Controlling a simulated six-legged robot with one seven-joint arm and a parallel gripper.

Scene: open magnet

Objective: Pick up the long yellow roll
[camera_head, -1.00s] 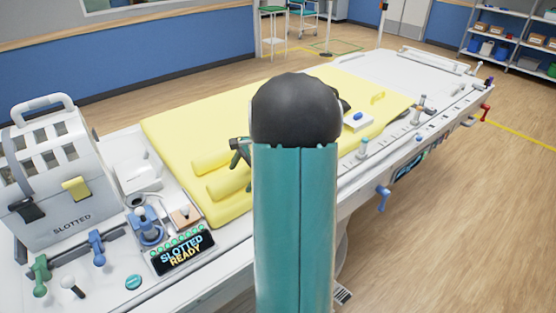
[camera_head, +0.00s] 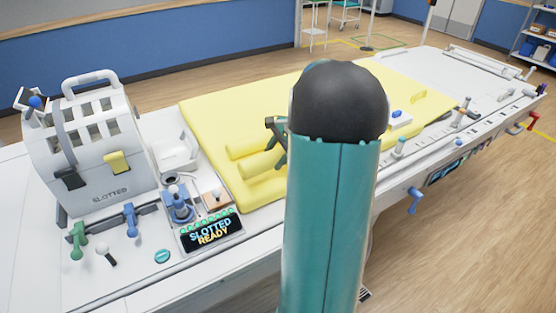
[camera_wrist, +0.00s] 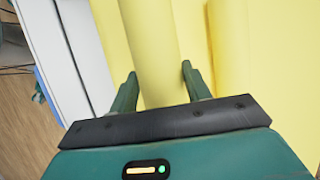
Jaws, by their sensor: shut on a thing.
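Two long yellow rolls lie side by side on a yellow pad (camera_head: 215,112). The nearer roll (camera_head: 262,164) shows in the wrist view (camera_wrist: 150,45) running between my fingers. The other roll (camera_head: 240,146) lies beside it, on the right in the wrist view (camera_wrist: 228,45). My gripper (camera_head: 277,143) is shut on the nearer roll, with one finger on each side in the wrist view (camera_wrist: 160,82). The right ends of both rolls are hidden behind my gripper and arm in the head view. I cannot tell any lift off the pad.
The pad lies on a long white table (camera_head: 440,72). On the left stand a white slotted case (camera_head: 95,150), a blue fixture (camera_head: 179,205), green and blue levers, and a "SLOTTED READY" display (camera_head: 212,232). Small fittings line the table's right edge. My arm blocks the centre.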

